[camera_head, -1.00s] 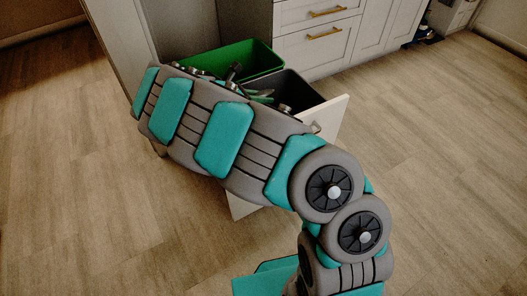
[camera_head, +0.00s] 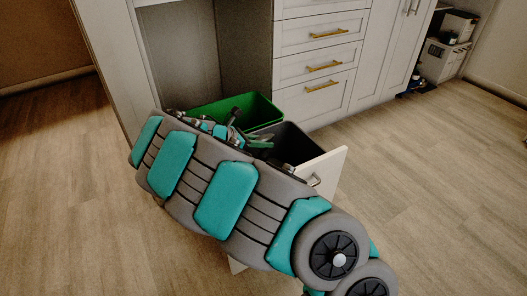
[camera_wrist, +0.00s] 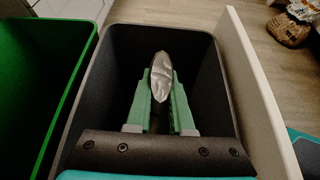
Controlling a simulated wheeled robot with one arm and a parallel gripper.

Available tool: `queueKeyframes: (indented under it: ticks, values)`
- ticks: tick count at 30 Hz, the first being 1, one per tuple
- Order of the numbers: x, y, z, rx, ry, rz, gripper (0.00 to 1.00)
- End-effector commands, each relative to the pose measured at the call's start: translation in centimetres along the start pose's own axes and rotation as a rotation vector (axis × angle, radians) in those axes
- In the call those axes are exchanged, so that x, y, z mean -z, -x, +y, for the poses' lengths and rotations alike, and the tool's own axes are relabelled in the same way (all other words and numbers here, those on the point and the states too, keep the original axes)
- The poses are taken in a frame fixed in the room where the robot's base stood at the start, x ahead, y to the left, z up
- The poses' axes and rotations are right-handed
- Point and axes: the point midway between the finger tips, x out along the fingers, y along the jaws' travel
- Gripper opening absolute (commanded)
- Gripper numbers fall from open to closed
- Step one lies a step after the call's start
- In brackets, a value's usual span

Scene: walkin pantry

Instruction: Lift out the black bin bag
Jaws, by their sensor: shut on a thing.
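My gripper (camera_wrist: 161,92) is inside the dark bin (camera_wrist: 205,65) in the wrist view, pointing down into it. Its green fingers are shut on a shiny, grey, crumpled piece (camera_wrist: 160,78), which looks like part of the bin bag. The rest of the bag cannot be told apart from the bin's dark inside. In the head view the dark bin (camera_head: 298,145) stands in a pulled-out drawer. There my arm hides much of the bin and the drawer, and the held piece is not clear.
A green bin (camera_head: 262,108) stands beside the dark bin, and shows at the left of the wrist view (camera_wrist: 38,75). The white drawer front (camera_head: 329,172) rises close to the dark bin's other side. White cabinets (camera_head: 322,60) stand behind. The floor (camera_head: 430,190) to the right is clear.

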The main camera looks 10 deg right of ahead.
Motion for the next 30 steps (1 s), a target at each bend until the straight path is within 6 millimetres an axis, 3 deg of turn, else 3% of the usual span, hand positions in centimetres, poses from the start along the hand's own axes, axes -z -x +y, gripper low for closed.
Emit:
queueKeyframes:
  ticks: [18, 24, 30]
  values:
    - [-14.6, 8.1, 0.1, -0.007, -0.005, -0.004, 0.0]
    - [-18.3, 10.0, 0.1, -0.004, -0.003, -0.005, 0.0]
    - [-20.7, 11.3, 0.0, -0.001, -0.002, -0.005, 0.0]
